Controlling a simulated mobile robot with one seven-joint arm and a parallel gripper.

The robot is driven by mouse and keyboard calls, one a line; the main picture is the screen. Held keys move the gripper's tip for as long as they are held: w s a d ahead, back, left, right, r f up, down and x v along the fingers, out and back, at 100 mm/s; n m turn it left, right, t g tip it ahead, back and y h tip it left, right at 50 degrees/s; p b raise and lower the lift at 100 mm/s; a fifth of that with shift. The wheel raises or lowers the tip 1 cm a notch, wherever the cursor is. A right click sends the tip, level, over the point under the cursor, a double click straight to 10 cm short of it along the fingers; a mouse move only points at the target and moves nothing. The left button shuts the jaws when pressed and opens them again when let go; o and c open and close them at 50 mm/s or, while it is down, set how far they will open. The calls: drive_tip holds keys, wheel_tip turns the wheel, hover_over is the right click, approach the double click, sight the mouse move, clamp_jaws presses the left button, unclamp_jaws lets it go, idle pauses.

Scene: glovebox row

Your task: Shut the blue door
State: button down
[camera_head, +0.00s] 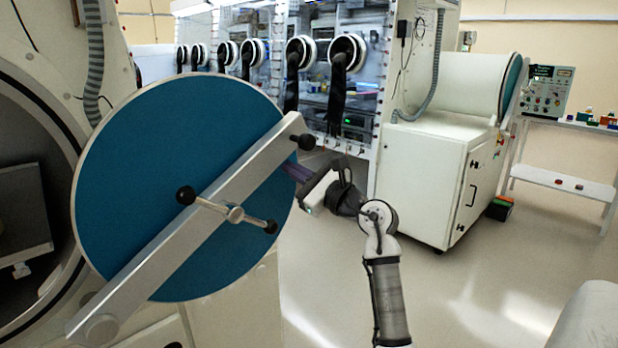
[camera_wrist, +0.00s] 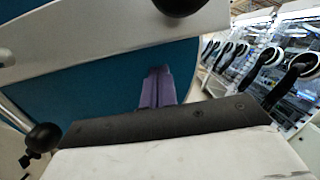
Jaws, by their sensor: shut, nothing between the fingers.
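The blue door (camera_head: 160,130) is a large round disc with a silver bar (camera_head: 190,228) set diagonally across it. It stands open, swung away from the round chamber opening (camera_head: 30,190) at the left. A crossed handle (camera_head: 235,214) with black knobs sits on the bar. My gripper (camera_head: 290,170) is shut and empty at the door's right edge, near the bar's upper end. In the wrist view the purple fingers (camera_wrist: 157,88) are together in front of the blue face (camera_wrist: 115,85). I cannot tell whether they touch it.
A glovebox row with black gloves (camera_head: 338,90) stands behind. A white cabinet (camera_head: 430,175) is at the right, with a white shelf table (camera_head: 565,185) beyond it. A pale rounded object (camera_head: 590,320) is at lower right.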

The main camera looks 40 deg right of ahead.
drive_tip(key=shift+a+r, duration=0.45)
drive_tip(key=shift+r, duration=0.35)
drive_tip(key=shift+s, duration=0.1)
